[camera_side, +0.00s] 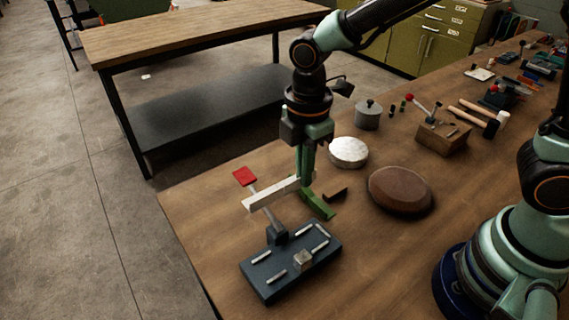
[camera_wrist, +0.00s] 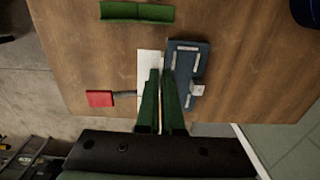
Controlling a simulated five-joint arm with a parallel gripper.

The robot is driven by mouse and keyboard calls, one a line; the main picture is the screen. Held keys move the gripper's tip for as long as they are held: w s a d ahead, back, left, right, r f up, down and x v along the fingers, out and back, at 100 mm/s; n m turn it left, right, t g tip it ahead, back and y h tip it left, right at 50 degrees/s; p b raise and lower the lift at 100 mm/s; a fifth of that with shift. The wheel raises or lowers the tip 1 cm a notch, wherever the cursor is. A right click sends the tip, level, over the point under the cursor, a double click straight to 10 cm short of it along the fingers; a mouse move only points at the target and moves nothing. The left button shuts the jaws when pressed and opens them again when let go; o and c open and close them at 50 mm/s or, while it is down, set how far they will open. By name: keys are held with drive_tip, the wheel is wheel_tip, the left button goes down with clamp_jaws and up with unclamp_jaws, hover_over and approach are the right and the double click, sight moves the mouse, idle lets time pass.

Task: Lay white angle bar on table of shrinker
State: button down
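The white angle bar (camera_side: 270,194) is held above the bench, its right end at my gripper (camera_side: 304,180). In the wrist view the white bar (camera_wrist: 149,62) runs between and beyond the green fingers of my gripper (camera_wrist: 162,75). The fingers look closed on it, though they hide part of it. The shrinker has a blue-grey base (camera_side: 262,284) with light strips and a small metal block, and a lever with a red handle (camera_side: 244,176). The bar is behind the base in the side view and crosses over the lever. The base (camera_wrist: 183,48) is right of the bar in the wrist view.
A round white pad (camera_side: 348,151) and a brown pad (camera_side: 400,190) sit farther right. Hammers and other tools fill the bench's back. The bench edge is near the shrinker's left.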

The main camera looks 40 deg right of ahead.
hover_over(314, 247)
wheel_tip(314, 247, down, 2)
drive_tip(key=f, duration=0.1)
drive_tip(key=shift+r, duration=0.25)
drive_tip(key=shift+f, duration=2.85)
drive_tip(key=shift+f, duration=0.7)
drive_tip(key=c, duration=1)
unclamp_jaws()
drive_tip(key=shift+r, duration=0.1)
